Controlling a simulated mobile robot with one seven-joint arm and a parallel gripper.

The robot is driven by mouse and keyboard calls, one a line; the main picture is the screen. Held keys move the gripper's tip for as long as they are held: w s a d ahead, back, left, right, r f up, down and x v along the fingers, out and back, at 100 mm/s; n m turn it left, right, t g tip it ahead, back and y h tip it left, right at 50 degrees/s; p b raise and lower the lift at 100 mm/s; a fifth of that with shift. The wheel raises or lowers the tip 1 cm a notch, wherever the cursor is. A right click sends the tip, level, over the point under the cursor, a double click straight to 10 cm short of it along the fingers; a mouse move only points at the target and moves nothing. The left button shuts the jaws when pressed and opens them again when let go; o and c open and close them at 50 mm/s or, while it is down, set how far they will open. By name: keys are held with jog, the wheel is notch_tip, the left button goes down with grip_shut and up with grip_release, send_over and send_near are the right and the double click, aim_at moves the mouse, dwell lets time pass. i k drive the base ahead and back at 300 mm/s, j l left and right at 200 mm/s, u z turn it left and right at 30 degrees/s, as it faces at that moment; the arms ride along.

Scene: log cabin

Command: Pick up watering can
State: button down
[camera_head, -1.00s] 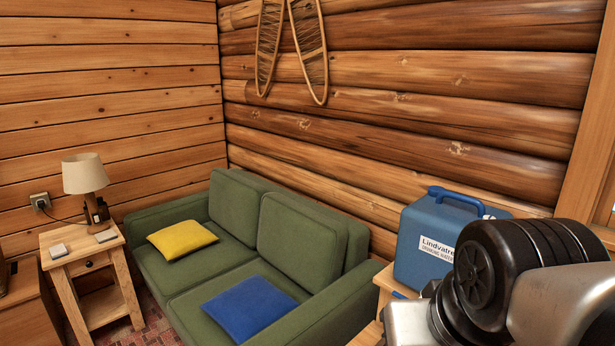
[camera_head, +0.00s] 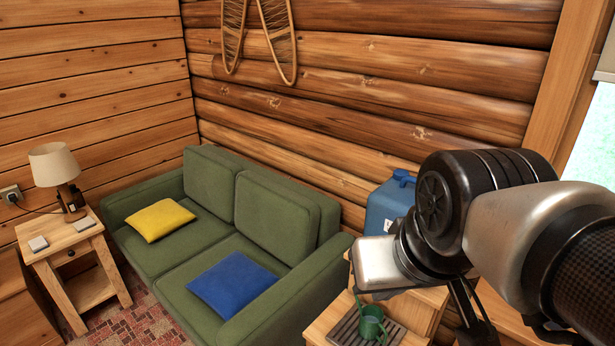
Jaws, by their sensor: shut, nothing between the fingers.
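A small green watering can (camera_head: 371,325) stands on a dark slatted tray (camera_head: 345,332) on a light wooden stand at the bottom of the view. It looks upright, and its lower part is near the picture's bottom edge. My arm reaches in from the right, above and to the right of the can, with a silver link hanging over the stand behind it. My gripper's fingertips cannot be made out in this view. Nothing is seen touching the can.
A blue water canister (camera_head: 388,206) stands behind my arm, partly hidden. A green sofa (camera_head: 290,262) with yellow (camera_head: 160,219) and blue (camera_head: 234,285) cushions lies left of the stand. A side table with a lamp (camera_head: 55,166) is at far left. A window is at right.

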aim_at(367, 316)
jog(key=z, duration=1.85)
jog(key=u, duration=1.4)
jog(key=i+l, duration=0.35)
